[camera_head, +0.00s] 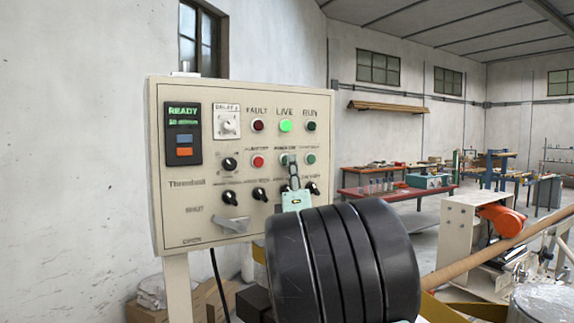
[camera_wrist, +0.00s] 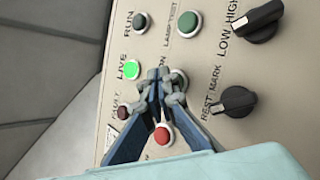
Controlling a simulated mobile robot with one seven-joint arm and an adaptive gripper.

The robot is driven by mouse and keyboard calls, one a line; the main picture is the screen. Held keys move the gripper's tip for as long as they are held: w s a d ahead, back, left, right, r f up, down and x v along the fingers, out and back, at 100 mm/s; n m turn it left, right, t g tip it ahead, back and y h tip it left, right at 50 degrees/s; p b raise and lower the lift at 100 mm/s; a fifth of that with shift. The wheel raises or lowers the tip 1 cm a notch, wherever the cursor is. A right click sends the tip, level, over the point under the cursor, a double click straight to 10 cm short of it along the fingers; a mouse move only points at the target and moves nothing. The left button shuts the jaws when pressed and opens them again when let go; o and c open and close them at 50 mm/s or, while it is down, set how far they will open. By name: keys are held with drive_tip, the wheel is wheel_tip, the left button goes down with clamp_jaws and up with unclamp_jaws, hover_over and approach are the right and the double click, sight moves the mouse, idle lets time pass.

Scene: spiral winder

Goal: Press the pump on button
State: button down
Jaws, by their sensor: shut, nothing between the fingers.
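The cream control panel (camera_head: 235,180) stands on a post at the left. The middle button of its second row, the pump on button (camera_head: 284,160), shows green and is partly covered by my gripper (camera_head: 294,180). Its label is too blurred to read surely. In the wrist view its rim (camera_wrist: 180,76) shows behind the fingertips, and the label there ends in "ON". My gripper (camera_wrist: 165,88) is shut and empty, its tips at the button. I cannot tell whether they touch it. The red button (camera_head: 258,161) is left of it; it also shows in the wrist view (camera_wrist: 164,136).
The LIVE lamp (camera_head: 285,126) is lit green above. The lamp test button (camera_head: 309,159) sits to the right. Black rotary knobs (camera_head: 259,193) lie just below. A display (camera_head: 183,132) reads READY. Workbenches (camera_head: 395,190) stand far behind, to the right.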

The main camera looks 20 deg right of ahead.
drive_tip(key=shift+w+a+b, duration=0.1)
drive_tip(key=shift+w+b, duration=0.25)
drive_tip(key=shift+w, duration=0.15)
idle(0.8)
drive_tip(key=shift+s, duration=0.1)
drive_tip(key=shift+s+b, duration=0.75)
drive_tip(key=shift+b, duration=0.05)
drive_tip(key=s+b, duration=0.1)
drive_tip(key=s, duration=0.1)
drive_tip(key=s+d+b, duration=0.1)
drive_tip(key=s+b, duration=0.1)
drive_tip(key=s, duration=0.1)
drive_tip(key=shift+d, duration=0.15)
